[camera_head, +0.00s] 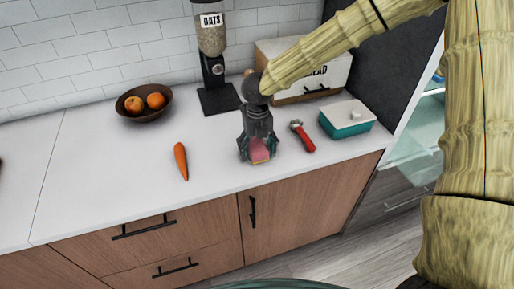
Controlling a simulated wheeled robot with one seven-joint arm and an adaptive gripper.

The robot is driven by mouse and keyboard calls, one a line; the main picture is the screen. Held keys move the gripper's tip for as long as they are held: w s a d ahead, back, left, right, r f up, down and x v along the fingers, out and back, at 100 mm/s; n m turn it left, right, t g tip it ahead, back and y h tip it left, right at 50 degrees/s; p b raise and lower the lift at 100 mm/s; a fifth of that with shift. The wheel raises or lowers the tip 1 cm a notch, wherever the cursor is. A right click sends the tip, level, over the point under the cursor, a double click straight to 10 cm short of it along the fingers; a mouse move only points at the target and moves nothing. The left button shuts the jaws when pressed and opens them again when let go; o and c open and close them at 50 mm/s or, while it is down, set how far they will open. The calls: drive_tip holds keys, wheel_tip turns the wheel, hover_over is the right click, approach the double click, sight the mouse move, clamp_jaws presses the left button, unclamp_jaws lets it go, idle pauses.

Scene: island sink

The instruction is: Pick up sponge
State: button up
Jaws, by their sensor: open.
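A small pink sponge with a yellowish edge (259,152) lies on the white counter near its front edge. My gripper (258,146) points down right over the sponge, with its fingers around or just above it. The gripper is open. Its fingers hide the back part of the sponge, and I cannot tell whether they touch it.
A red-handled tool (302,137) and a teal box with a white lid (347,119) lie close on the right. A carrot (181,161) is to the left. Behind are a fruit bowl (133,110), an oats dispenser (212,60) and a bread box (330,67).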

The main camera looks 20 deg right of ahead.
sight(259, 147)
drive_tip(key=c, duration=0.9)
drive_tip(key=shift+c, duration=0.2)
drive_tip(key=shift+r, duration=0.15)
drive_tip(key=shift+w+r+b, duration=0.1)
drive_tip(key=shift+r+b, duration=0.3)
drive_tip(key=shift+r, duration=0.25)
drive_tip(key=shift+s+d+r+b, duration=0.1)
drive_tip(key=shift+s+r+b, duration=0.1)
drive_tip(key=shift+r, duration=0.3)
drive_tip(key=shift+s+d+r+b, duration=0.1)
drive_tip(key=shift+r+b, duration=0.1)
drive_tip(key=shift+r, duration=0.25)
drive_tip(key=s+d+b, duration=0.1)
drive_tip(key=s+d, duration=0.2)
drive_tip(key=s, duration=0.4)
drive_tip(key=s+d+r+b, duration=0.1)
drive_tip(key=s+d+b, duration=0.1)
drive_tip(key=s+d, duration=0.2)
drive_tip(key=s, duration=0.2)
drive_tip(key=shift+s+r, duration=0.25)
drive_tip(key=shift+s, duration=0.1)
